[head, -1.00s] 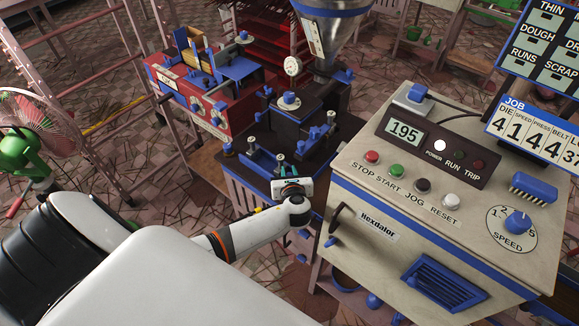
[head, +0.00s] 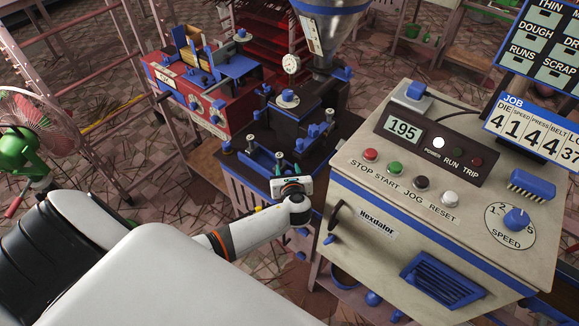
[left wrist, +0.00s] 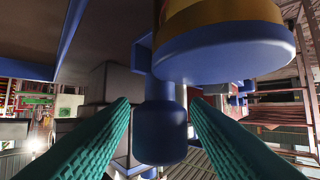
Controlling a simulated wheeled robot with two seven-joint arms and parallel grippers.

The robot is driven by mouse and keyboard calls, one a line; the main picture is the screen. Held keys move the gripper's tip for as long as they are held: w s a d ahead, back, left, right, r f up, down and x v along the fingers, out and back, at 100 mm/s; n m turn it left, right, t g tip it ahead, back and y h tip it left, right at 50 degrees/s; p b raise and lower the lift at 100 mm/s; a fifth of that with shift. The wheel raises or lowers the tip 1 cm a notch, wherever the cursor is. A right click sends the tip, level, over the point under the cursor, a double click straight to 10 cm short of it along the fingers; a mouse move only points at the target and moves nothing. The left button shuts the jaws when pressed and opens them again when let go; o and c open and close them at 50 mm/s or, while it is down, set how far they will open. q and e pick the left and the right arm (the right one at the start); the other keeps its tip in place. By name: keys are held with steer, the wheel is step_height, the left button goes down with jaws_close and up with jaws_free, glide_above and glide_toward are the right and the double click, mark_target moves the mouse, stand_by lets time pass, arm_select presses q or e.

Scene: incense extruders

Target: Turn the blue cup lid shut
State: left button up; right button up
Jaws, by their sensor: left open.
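My left gripper (head: 287,170) is at the front of the dark extruder (head: 322,102) in the head view. In the left wrist view its two green ribbed fingers (left wrist: 158,105) are open, one on each side of a blue rounded knob (left wrist: 161,135). The knob joins a wide blue round lid (left wrist: 225,52) under a yellowish body (left wrist: 218,14). I see gaps between the knob and both fingertips. In the head view I cannot pick out this lid clearly behind my gripper. My right gripper is not in view.
The beige control box (head: 440,190) with its buttons and speed dial stands close to the right of my left gripper. A red machine (head: 195,92) stands behind to the left. A fan (head: 40,125) is at the far left. Tiled floor lies between.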

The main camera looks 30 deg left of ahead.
arm_select(q)
steer(key=v, duration=1.1)
steer(key=shift+s+d, duration=0.2)
steer(key=shift+s, duration=0.05)
steer(key=shift+r, duration=0.15)
